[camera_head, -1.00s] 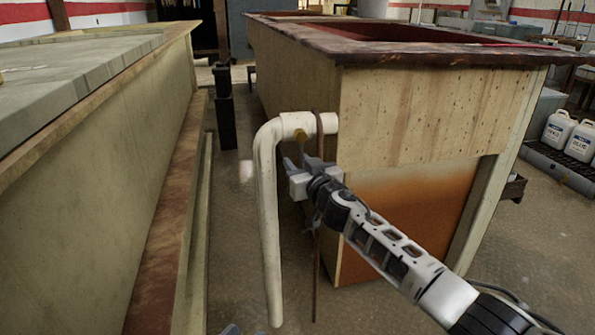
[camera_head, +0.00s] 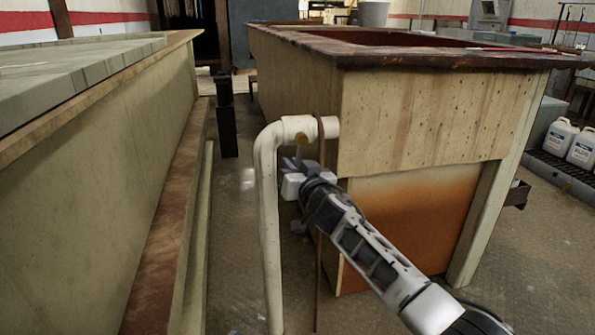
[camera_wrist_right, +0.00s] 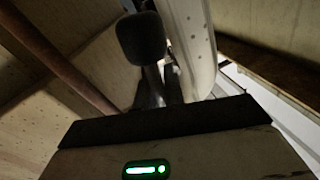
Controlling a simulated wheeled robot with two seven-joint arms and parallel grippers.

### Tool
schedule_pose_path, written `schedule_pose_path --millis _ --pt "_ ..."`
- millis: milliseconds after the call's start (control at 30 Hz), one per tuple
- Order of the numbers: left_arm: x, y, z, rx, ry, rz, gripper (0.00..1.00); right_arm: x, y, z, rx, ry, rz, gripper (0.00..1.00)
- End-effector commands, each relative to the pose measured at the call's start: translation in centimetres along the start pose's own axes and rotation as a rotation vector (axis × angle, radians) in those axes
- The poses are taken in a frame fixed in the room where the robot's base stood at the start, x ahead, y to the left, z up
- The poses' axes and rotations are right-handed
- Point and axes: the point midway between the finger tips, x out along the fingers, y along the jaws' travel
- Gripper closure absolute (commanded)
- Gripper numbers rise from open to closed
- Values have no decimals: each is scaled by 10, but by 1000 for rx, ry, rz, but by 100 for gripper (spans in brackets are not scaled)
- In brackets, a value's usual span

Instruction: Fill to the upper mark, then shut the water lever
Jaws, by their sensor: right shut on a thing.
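A white pipe (camera_head: 268,215) bends down at the near left corner of the wooden tank (camera_head: 420,115). A small brass-coloured water lever (camera_head: 299,148) hangs below the pipe's top elbow. My right gripper (camera_head: 293,164) is just under the elbow, shut on the lever's lower part, which its fingers mostly hide. In the right wrist view a dark gripper finger (camera_wrist_right: 141,38) stands close beside the white pipe (camera_wrist_right: 192,45). The lever cannot be made out clearly there. I see no water level and no upper mark. My left gripper is not in view.
A thin brown rod (camera_head: 319,220) stands upright between the pipe and the tank. A long vat (camera_head: 90,170) with a low ledge runs along the left, with a narrow floor aisle between. White jugs (camera_head: 560,135) stand at the far right.

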Motion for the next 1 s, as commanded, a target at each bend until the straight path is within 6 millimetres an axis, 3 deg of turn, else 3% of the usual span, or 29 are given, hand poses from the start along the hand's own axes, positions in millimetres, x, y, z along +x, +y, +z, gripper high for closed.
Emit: schedule_pose_path --millis 367,400,467,500,800,1000 --pt "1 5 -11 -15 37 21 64 0 -4 1 55 10 -2 100" --pt "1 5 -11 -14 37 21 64 0 -4 1 55 10 -2 87" --pt "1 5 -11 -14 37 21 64 0 -4 1 55 10 -2 70" --pt "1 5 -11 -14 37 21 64 0 -4 1 55 10 -1 67" --pt "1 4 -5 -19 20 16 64 0 -6 0 55 11 -6 67" --pt "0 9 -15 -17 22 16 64 -5 -9 -1 57 8 -12 67"
